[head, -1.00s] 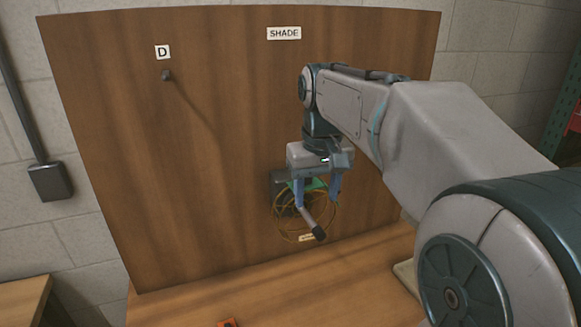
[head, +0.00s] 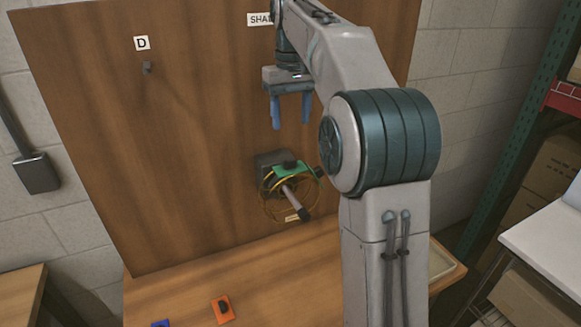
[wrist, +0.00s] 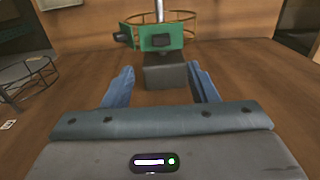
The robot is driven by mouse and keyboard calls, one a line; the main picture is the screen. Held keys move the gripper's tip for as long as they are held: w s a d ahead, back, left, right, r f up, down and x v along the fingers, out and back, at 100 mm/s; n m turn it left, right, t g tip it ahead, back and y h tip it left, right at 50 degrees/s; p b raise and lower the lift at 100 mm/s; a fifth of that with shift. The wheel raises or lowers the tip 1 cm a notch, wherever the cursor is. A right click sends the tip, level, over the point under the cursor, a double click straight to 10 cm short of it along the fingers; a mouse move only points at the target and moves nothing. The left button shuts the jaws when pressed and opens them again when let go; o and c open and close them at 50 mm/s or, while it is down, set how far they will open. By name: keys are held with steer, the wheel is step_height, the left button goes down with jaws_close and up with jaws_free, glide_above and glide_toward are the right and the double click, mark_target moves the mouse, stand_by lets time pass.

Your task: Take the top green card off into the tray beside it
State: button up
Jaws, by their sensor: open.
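A green card (head: 287,171) with a dark block on it sits at a grey box-like holder (head: 268,160) low on the wooden board. Thin yellow wire rings (head: 268,205) and a pale rod with a black end (head: 294,201) are in front of it. My gripper (head: 289,126) is open and empty above the card, apart from it. In the wrist view the green card (wrist: 137,41) shows ahead of the open blue fingers (wrist: 160,68). A pale tray (head: 448,268) shows only partly behind my arm at the right of the bench. I cannot tell how many cards are stacked.
An orange piece (head: 219,309) with a dark block lies on the bench (head: 185,285), and a blue piece (head: 160,323) shows at the bottom edge. A peg (head: 147,68) sticks out under the D label. A white-topped stand (head: 550,240) is at the right.

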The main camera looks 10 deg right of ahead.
glide_above(290, 159)
step_height(290, 159, down, 5)
steer(key=shift+d+f, duration=0.1)
steer(key=shift+f, duration=0.1)
steer(key=shift+s+f+p, duration=0.1)
steer(key=shift+f+p, duration=0.2)
steer(key=shift+f, duration=2.35)
steer(key=c, duration=1)
